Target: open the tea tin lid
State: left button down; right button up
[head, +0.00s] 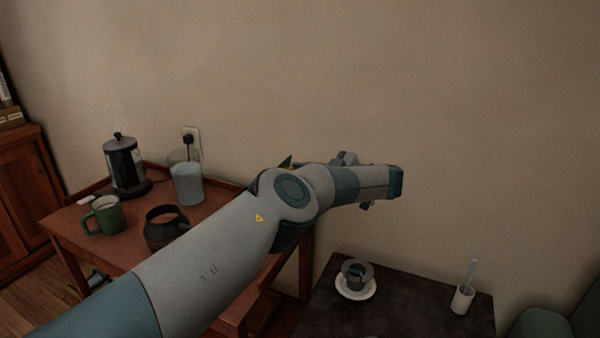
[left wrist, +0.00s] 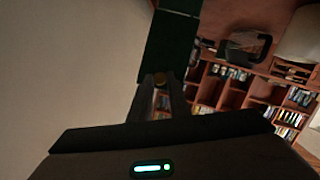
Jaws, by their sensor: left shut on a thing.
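My left arm reaches across the head view, and my left gripper (head: 366,205) is at its far end, in front of the wall and above the dark table. No tea tin shows clearly in the head view. My right gripper is not in view.
A wooden table (head: 65,228) holds a French press (head: 125,168), a glass jar (head: 187,181), a green mug (head: 105,216) and a dark pot (head: 165,229). The dark table (head: 420,307) bears a cup on a saucer (head: 355,290) and a white cup (head: 462,299).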

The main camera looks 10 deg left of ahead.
pick_arm(q)
jog(key=shift+f, duration=0.1)
jog(key=c, duration=1.7)
grip_release()
jog(key=shift+o, duration=0.2)
jog(key=shift+d, duration=0.2)
